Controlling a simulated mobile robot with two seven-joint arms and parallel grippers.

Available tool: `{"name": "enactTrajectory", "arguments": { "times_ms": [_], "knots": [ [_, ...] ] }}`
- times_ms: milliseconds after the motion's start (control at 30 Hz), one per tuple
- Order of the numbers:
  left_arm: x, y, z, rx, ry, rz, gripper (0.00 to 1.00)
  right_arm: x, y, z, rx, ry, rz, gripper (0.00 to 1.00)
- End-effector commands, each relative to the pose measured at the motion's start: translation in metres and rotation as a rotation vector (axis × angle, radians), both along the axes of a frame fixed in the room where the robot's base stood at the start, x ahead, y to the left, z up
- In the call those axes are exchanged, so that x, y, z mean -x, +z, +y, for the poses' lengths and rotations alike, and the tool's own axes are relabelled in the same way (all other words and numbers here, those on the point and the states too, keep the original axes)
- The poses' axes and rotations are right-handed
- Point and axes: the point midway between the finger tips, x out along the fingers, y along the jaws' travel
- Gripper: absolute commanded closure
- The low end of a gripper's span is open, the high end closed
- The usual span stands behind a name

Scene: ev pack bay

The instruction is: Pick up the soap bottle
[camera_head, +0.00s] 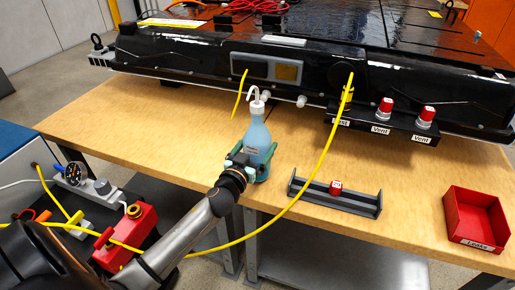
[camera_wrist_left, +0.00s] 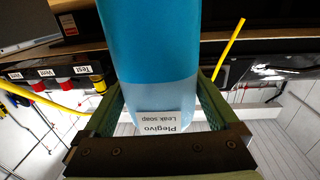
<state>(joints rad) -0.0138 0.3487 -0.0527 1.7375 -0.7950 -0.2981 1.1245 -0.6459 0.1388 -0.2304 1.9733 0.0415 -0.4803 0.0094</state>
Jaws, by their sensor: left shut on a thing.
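In the left wrist view the bottle (camera_wrist_left: 155,60) fills the middle, with a "Leak soap" label. My left gripper (camera_head: 246,160) is around its lower body, with green fingers on both sides. In the left wrist view the gripper (camera_wrist_left: 160,118) is shut on the bottle. I cannot tell whether the bottle's base touches the bench. My right gripper is not in view.
A black battery pack (camera_head: 190,52) fills the back of the wooden bench (camera_head: 400,190). A yellow hose (camera_head: 318,180) loops right of the bottle. A grey rack (camera_head: 335,197) with a red cap (camera_head: 336,187) and a red bin (camera_head: 475,216) stand right. Red vent caps (camera_head: 384,108) line the pack's front.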

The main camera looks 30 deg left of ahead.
Motion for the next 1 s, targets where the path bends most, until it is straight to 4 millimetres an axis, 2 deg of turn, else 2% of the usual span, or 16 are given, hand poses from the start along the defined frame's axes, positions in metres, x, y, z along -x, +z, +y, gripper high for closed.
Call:
{"name": "enactTrajectory", "arguments": {
  "times_ms": [33,167,267,467,700,1000],
  "knots": [
    [-0.001,0.010,0.000,-0.002,-0.002,-0.008,0.60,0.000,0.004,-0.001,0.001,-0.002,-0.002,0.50],
    [-0.001,0.031,0.000,-0.002,-0.002,-0.009,0.60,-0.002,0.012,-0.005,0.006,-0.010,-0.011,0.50],
    [0.012,0.047,-0.007,0.000,-0.004,-0.008,0.60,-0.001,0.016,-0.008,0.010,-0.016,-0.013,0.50],
    [0.045,0.092,-0.026,0.001,-0.004,-0.009,0.60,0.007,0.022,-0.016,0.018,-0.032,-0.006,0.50],
    [0.091,0.110,-0.051,0.003,-0.002,-0.006,0.60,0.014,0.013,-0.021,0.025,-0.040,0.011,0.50],
    [0.120,0.124,-0.066,-0.001,-0.001,-0.006,0.60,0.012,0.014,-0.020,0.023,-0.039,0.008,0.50]
  ]
}}
